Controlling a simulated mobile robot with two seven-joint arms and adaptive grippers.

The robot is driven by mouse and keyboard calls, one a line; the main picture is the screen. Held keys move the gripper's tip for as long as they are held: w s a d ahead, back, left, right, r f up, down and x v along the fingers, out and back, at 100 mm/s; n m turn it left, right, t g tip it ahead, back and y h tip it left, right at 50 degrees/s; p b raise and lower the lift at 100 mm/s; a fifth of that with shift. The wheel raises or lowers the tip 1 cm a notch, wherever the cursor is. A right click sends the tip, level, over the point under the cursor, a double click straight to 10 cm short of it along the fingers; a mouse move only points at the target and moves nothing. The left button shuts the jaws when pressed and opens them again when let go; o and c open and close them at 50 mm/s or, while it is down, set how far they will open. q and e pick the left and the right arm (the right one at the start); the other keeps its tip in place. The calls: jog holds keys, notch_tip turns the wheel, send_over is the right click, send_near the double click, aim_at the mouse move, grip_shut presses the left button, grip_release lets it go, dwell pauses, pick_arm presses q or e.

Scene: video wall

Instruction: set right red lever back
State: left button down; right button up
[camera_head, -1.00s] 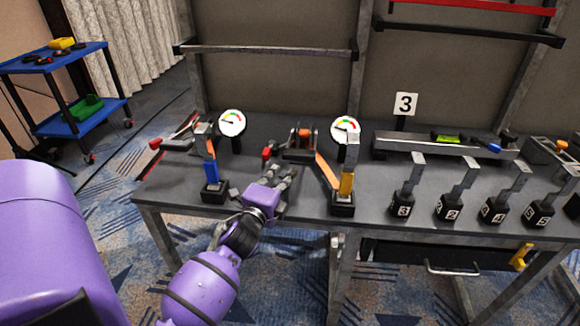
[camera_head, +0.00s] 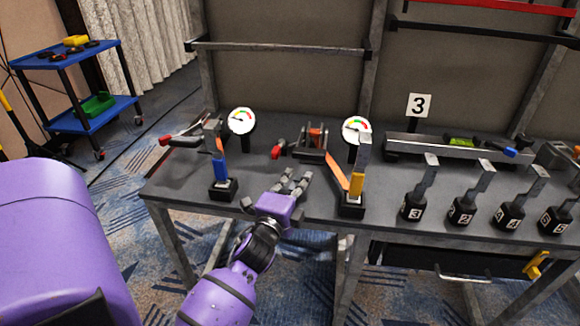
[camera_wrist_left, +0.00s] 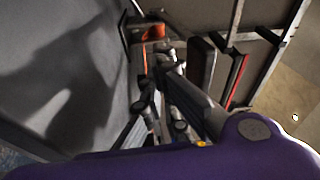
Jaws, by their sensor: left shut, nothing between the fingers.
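The right red lever (camera_head: 278,152) is a short red handle on the left side of a dark clamp (camera_head: 318,150) with an orange part, at the middle of the workbench. The left red lever (camera_head: 167,141) sits on a similar mechanism at the bench's left end. My left gripper (camera_head: 297,176) is shut and empty, over the front of the bench, nearer the camera than the right lever and apart from it. In the left wrist view its grey fingers (camera_wrist_left: 155,105) point toward an orange part (camera_wrist_left: 153,33); no red handle can be made out surely there. My right gripper is not in view.
A blue-handled upright lever (camera_head: 220,168) stands left of my gripper and a yellow-handled one (camera_head: 357,183) right of it. Two dials, a left one (camera_head: 242,121) and a right one (camera_head: 355,128), stand behind. Several numbered black blocks stand farther right. A blue cart (camera_head: 75,55) is at far left.

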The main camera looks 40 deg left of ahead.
pick_arm(q)
jog(key=w+d+n+y+b, duration=0.1)
jog(key=w+d+n+g+y+b, duration=0.1)
jog(key=w, duration=0.1)
jog(key=w+d+y+b, duration=0.1)
jog(key=d, duration=0.1)
jog(key=shift+w+f+n, duration=0.15)
jog(key=shift+f+n, duration=0.15)
jog(key=shift+n, duration=0.1)
jog(key=shift+w+d+f+g+y, duration=0.1)
jog(key=shift+d+g+y, duration=0.05)
jog(key=shift+g+y, duration=0.45)
jog(key=shift+f+n+g+y+b, duration=0.1)
jog(key=shift+n+g+y+b, duration=0.2)
jog(key=shift+n+b, duration=0.1)
jog(key=shift+s+a+f+g+y, duration=0.2)
jog(key=shift+s+a+g+y, duration=0.6)
jog(key=shift+s+a, duration=0.25)
jog(key=shift+d, duration=0.1)
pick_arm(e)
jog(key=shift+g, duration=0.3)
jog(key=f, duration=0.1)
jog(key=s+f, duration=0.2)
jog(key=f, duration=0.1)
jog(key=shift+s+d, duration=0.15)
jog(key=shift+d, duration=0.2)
